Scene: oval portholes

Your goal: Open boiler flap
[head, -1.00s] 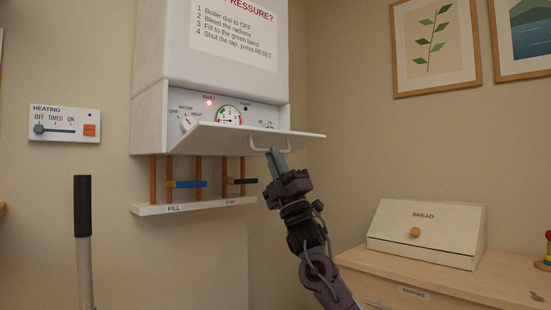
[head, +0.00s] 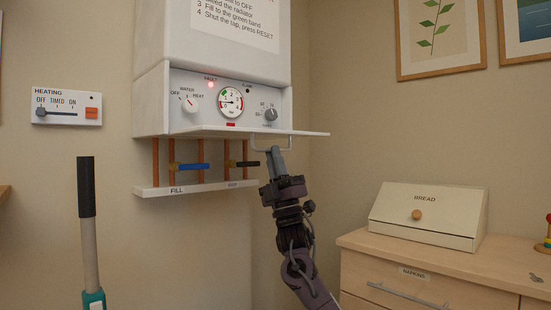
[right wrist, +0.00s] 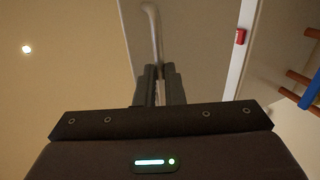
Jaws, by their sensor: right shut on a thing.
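The boiler flap (head: 215,132) is a white panel hinged at the bottom of the boiler's front. It is folded down and stands out about level, seen almost edge-on in the head view. Its pale bar handle (head: 257,144) hangs under the outer end; it also shows in the right wrist view (right wrist: 152,30). My right gripper (head: 272,152) is shut on the handle from below. In the right wrist view its fingers (right wrist: 158,85) close around the handle bar. My left gripper is not in view.
The uncovered panel holds a selector dial (head: 189,101), a gauge (head: 230,99) and another knob (head: 270,115). Below are copper pipes with a blue tap (head: 192,167) and a black tap (head: 246,164). A bread box (head: 430,215) stands on the cabinet (head: 390,250) at right.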

